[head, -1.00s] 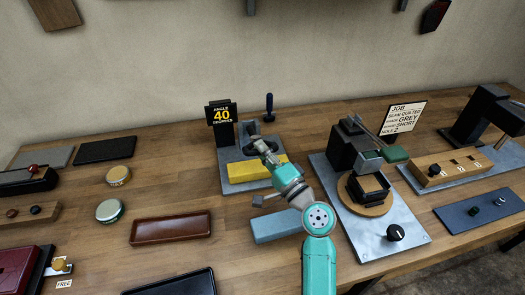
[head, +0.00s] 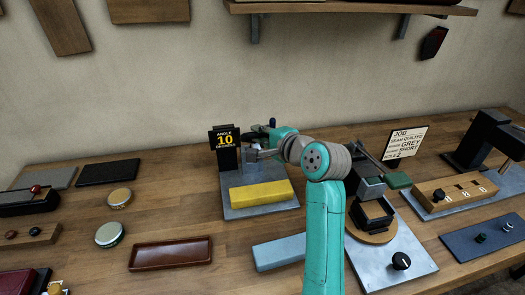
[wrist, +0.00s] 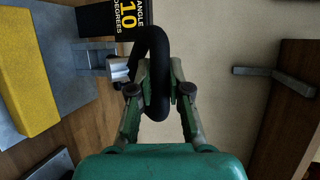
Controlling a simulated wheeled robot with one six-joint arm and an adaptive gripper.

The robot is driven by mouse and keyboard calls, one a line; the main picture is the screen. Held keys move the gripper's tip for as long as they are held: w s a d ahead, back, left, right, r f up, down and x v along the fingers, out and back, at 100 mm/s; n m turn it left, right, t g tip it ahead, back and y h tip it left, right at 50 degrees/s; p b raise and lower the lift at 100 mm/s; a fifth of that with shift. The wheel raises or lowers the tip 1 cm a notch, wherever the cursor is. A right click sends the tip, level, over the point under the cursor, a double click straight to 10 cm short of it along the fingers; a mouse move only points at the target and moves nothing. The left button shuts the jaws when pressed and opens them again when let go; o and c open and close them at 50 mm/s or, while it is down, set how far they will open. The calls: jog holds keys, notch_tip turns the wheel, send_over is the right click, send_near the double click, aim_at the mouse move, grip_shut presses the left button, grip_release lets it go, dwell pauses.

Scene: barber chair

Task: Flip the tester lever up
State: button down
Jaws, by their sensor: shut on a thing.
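The tester stands on a grey base plate (head: 235,210) at the middle of the bench in the head view, with a yellow block (head: 262,193) on it. My gripper (head: 270,136) reaches in beside the sign, behind the yellow block. In the wrist view my gripper (wrist: 160,92) has its two fingers shut on a black curved loop, which seems to be the tester lever's handle (wrist: 157,42). A grey metal end (wrist: 118,70) sits beside it. My arm hides part of the tester.
A blue-grey block (head: 278,253) lies in front of the tester. A brown tray (head: 170,254) lies to the left. A fixture with a black knob (head: 401,260) stands close on the right. A wall shelf (head: 350,8) hangs above.

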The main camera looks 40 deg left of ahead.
jog(key=shift+m+g+h, duration=0.3)
jog(key=shift+g+h, duration=0.2)
jog(key=shift+h, duration=0.4)
jog(key=w+a+r, duration=0.2)
jog(key=shift+w+a+r, duration=0.15)
jog(key=shift+a+r, duration=0.15)
jog(key=shift+r, duration=0.1)
jog(key=c, duration=1.1)
grip_release()
jog(key=shift+a, duration=0.15)
jog(key=v, duration=1.2)
jog(key=shift+w, duration=0.1)
